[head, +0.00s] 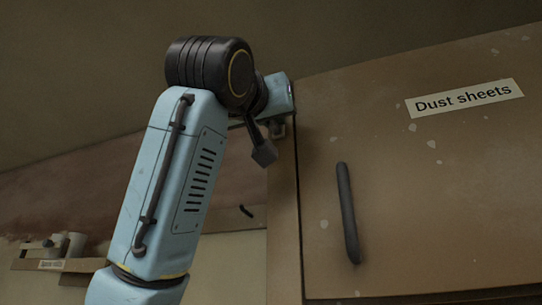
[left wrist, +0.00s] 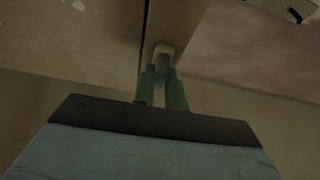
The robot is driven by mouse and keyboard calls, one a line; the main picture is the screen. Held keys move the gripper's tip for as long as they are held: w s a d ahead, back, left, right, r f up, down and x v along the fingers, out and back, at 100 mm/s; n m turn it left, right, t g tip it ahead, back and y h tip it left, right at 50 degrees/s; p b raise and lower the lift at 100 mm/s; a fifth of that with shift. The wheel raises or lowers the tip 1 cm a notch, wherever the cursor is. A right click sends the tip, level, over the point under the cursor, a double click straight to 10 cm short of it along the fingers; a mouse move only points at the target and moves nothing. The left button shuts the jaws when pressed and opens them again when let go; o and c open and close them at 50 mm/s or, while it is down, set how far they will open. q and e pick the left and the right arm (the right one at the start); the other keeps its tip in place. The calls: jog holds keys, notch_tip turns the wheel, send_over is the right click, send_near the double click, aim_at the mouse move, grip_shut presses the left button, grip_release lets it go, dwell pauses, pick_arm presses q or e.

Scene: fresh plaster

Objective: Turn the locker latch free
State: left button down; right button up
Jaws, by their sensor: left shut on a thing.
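The locker door (head: 430,190) is brown, labelled "Dust sheets", with a long dark upright handle (head: 348,212). It looks shut against its frame. The latch (left wrist: 163,50) is a small pale and grey piece at the locker's edge in the left wrist view. My left gripper (left wrist: 162,75) has its two green fingers shut on the latch. In the head view, my left arm and hand cover most of the latch, so its turned angle cannot be told. My right gripper is in neither view.
A small shelf (head: 62,266) with a few pots stands against the wall at the lower left. The space before the door is clear.

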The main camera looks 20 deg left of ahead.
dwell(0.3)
pick_arm(q)
jog(key=c, duration=1.4)
grip_release()
jog(key=shift+c, duration=0.2)
jog(key=b+v, duration=0.5)
jog(key=v, duration=0.8)
jog(key=shift+f, duration=0.15)
jog(key=shift+s, duration=0.15)
